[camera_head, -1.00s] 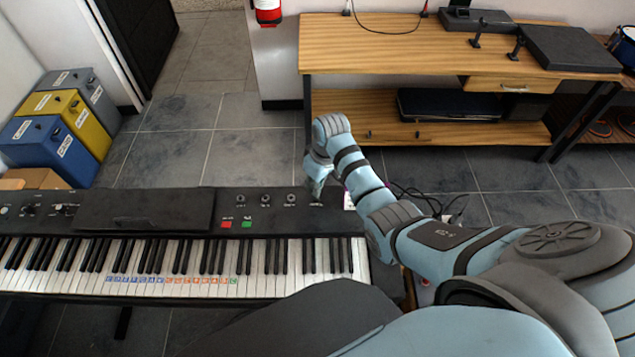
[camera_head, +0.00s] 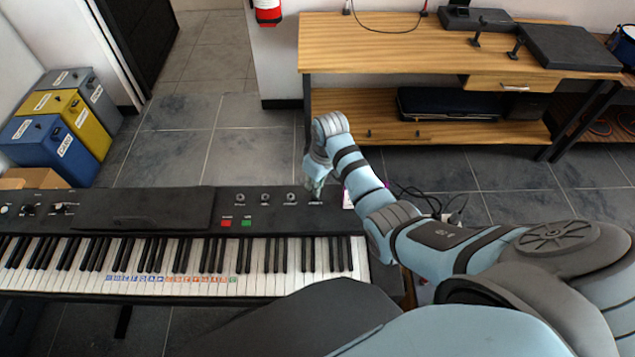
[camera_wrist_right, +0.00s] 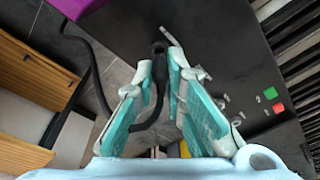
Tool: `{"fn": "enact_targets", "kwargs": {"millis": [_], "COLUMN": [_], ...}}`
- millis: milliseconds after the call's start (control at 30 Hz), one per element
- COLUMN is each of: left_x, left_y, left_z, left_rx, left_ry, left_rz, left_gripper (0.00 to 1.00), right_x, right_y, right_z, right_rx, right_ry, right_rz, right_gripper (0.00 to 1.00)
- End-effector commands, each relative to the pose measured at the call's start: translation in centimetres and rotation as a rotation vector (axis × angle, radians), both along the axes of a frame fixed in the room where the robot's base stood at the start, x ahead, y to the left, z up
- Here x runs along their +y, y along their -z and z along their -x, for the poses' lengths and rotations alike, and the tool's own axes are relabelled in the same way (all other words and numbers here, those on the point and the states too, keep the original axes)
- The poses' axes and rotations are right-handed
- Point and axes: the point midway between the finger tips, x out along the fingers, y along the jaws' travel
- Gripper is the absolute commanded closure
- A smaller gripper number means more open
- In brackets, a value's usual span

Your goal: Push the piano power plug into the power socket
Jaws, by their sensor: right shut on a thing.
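The black piano (camera_head: 160,207) stands across the lower left of the head view. Its black top, with a red and a green button, shows in the right wrist view (camera_wrist_right: 235,65). My right gripper (camera_head: 314,190) is over the piano's far right edge. In the right wrist view, my right gripper (camera_wrist_right: 165,70) is shut on the black power plug (camera_wrist_right: 159,48), whose tip lies against the dark piano edge. Its black cable (camera_wrist_right: 97,82) loops away to the left. I cannot make out the power socket, nor whether the plug is in it. My left gripper is out of view.
A wooden bench (camera_head: 400,50) with a lower shelf stands behind. Black cables (camera_head: 425,196) lie on the floor right of the piano. A purple thing (camera_wrist_right: 75,6) is near the cable. Blue, yellow and grey bins (camera_head: 48,148) stand at the left. The middle floor is clear.

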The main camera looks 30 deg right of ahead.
Motion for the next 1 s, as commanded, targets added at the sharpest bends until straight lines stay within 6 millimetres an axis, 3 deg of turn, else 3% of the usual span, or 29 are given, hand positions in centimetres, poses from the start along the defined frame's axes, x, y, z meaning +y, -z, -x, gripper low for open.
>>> {"fn": "enact_targets", "kwargs": {"millis": [1000], "left_x": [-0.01], "left_y": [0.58], "left_z": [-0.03], "left_rx": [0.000], "left_ry": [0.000], "left_rz": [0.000], "left_gripper": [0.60], "right_x": [-0.03], "right_y": [0.98], "right_z": [-0.02], "right_rx": [0.001], "right_ry": [0.000], "right_rz": [0.000], "right_gripper": [1.00]}}
